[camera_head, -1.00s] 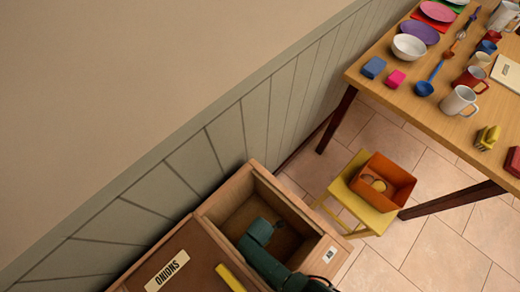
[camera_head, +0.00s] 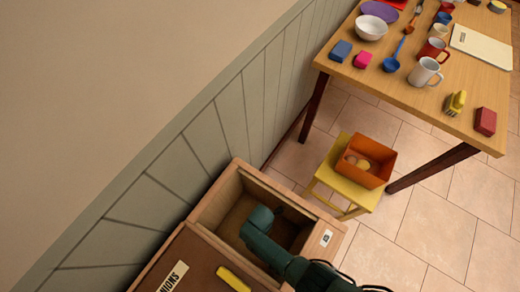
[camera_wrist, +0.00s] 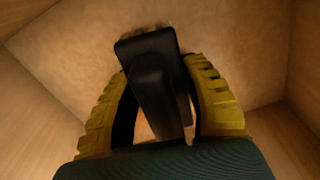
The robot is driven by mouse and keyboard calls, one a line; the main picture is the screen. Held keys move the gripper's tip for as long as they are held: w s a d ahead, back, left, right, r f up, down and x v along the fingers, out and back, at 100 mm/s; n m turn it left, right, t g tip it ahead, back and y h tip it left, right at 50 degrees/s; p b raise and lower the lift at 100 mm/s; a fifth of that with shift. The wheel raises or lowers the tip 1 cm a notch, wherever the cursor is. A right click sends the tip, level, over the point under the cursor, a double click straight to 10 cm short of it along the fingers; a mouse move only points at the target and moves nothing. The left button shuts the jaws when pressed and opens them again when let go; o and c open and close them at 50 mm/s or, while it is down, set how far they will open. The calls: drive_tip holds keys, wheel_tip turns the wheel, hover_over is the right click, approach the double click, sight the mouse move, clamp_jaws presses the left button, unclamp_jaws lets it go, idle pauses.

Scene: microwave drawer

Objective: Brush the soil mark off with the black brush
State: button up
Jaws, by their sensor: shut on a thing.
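My gripper (camera_wrist: 160,80) is shut on the black brush (camera_wrist: 148,46), with its yellow ridged fingers on either side of the handle. The brush head points away from me, and its bristles show as a thin brown fringe at the far edge. It is over the floor of the open wooden drawer (camera_wrist: 70,50); I cannot tell whether the bristles touch. In the head view my arm reaches into this drawer (camera_head: 219,196), and my gripper and the brush are hidden. The drawer floor looks mottled brown, and I cannot make out a distinct soil mark.
The drawer's wooden walls stand close around my gripper. A lid labelled ONIONS (camera_head: 190,262) with a yellow handle (camera_head: 233,279) adjoins the drawer. A yellow stool (camera_head: 344,186) with an orange bin (camera_head: 383,177) stands to the right, below a table (camera_head: 400,85) of dishes.

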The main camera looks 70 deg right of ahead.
drive_tip(key=shift+r+p, duration=2.65)
drive_tip(key=shift+r, duration=0.35)
wheel_tip(320, 180, up, 3)
drive_tip(key=p, duration=0.3)
drive_tip(key=shift+f, duration=0.1)
